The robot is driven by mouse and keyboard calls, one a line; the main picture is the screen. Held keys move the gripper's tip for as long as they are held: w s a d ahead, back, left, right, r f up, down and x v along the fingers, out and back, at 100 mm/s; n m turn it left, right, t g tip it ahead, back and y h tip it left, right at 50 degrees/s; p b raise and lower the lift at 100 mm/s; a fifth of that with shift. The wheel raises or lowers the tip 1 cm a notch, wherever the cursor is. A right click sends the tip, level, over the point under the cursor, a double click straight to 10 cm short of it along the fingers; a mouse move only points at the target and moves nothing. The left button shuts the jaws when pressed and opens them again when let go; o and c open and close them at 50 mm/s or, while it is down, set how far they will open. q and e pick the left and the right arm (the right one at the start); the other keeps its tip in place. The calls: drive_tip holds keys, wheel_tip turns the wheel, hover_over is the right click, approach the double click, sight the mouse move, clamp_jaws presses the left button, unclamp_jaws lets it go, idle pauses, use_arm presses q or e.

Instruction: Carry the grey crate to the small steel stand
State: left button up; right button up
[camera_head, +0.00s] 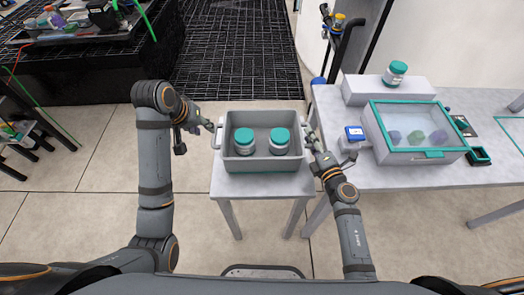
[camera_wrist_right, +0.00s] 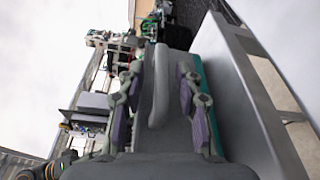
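The grey crate (camera_head: 238,166) sits upright on a small pale-topped stand (camera_head: 226,186), which looks like the small steel stand. Two white jars with teal lids, a left jar (camera_head: 244,146) and a right jar (camera_head: 279,146), stand inside the crate. My left gripper (camera_head: 210,127) is at the crate's left handle; its finger opening is too small to tell. My right gripper (camera_head: 313,140) is at the right handle. In the right wrist view, the fingers of this gripper (camera_wrist_right: 160,110) are spread with the grey handle (camera_wrist_right: 158,90) between them and gaps beside it.
To the right, a larger table (camera_head: 400,178) bears a teal-framed clear-lidded box (camera_head: 425,156), a blue-topped item (camera_head: 354,133) and a jar (camera_head: 395,73) on a white block. A black mesh surface (camera_head: 235,50) lies behind. Tiled floor (camera_head: 100,165) is open at left.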

use_arm(q)
drive_tip(key=v, duration=0.2)
drive_tip(key=shift+s+a+r, duration=0.1)
drive_tip(key=shift+s+r, duration=0.05)
drive_tip(key=shift+r, duration=0.2)
use_arm(e)
drive_tip(key=v, duration=1.2)
drive_tip(key=shift+s+f, duration=0.1)
drive_tip(key=shift+f, duration=0.05)
